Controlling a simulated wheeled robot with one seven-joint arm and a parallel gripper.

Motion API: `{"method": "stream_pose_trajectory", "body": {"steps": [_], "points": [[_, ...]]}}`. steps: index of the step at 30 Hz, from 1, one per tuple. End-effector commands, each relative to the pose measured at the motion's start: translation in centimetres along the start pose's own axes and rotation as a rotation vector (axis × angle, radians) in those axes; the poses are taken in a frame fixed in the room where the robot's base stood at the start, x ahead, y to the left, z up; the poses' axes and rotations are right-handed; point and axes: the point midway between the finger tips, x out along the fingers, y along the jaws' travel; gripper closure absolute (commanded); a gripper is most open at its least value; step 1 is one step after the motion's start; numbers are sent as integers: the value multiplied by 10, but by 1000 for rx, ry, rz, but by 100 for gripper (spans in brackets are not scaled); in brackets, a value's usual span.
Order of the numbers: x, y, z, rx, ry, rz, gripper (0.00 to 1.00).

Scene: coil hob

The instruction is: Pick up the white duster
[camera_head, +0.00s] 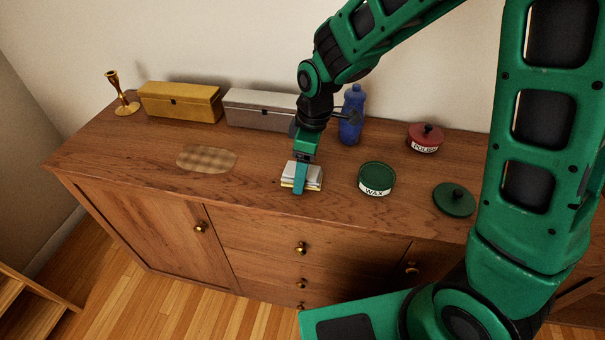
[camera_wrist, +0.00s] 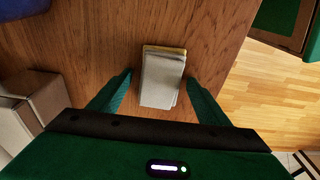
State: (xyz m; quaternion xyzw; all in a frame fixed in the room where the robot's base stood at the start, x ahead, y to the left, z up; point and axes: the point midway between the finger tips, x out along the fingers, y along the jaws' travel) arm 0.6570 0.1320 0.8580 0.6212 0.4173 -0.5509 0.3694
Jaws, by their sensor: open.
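The white duster (camera_wrist: 161,82) is a pale block with a yellowish layer under it. It lies on the wooden cabinet top, near the front edge. In the head view the duster (camera_head: 312,174) is partly hidden by my gripper (camera_head: 300,188). In the wrist view my gripper (camera_wrist: 158,90) is open, with one green finger on each side of the duster. A narrow strip of wood shows between the duster and the left finger; the right finger is closer to it. I cannot tell whether that finger touches it.
A green WAX tin (camera_head: 376,178) stands right of the duster, its green lid (camera_head: 454,199) farther right. A blue bottle (camera_head: 351,115), white box (camera_head: 262,108), yellow box (camera_head: 180,101), candlestick (camera_head: 121,95) and red POLISH tin (camera_head: 425,138) stand behind. A checked patch (camera_head: 206,159) lies left.

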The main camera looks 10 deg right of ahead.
Motion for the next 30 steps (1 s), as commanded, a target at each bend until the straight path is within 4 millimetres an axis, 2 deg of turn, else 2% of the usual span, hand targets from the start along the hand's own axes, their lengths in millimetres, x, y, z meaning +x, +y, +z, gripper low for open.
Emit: {"method": "stream_pose_trajectory", "body": {"steps": [1, 6, 8, 9, 20, 23, 27, 30], "points": [[0, 0, 0, 0, 0, 0, 34], [0, 0, 0, 0, 0, 0, 74], [0, 0, 0, 0, 0, 0, 74], [0, 0, 0, 0, 0, 0, 77], [-8, 0, -1, 0, 2, 2, 78], [-19, 1, -3, 0, 2, 2, 78], [-45, 1, -6, -1, 4, 4, 78], [-54, -20, -24, -6, 3, 1, 78]]}}
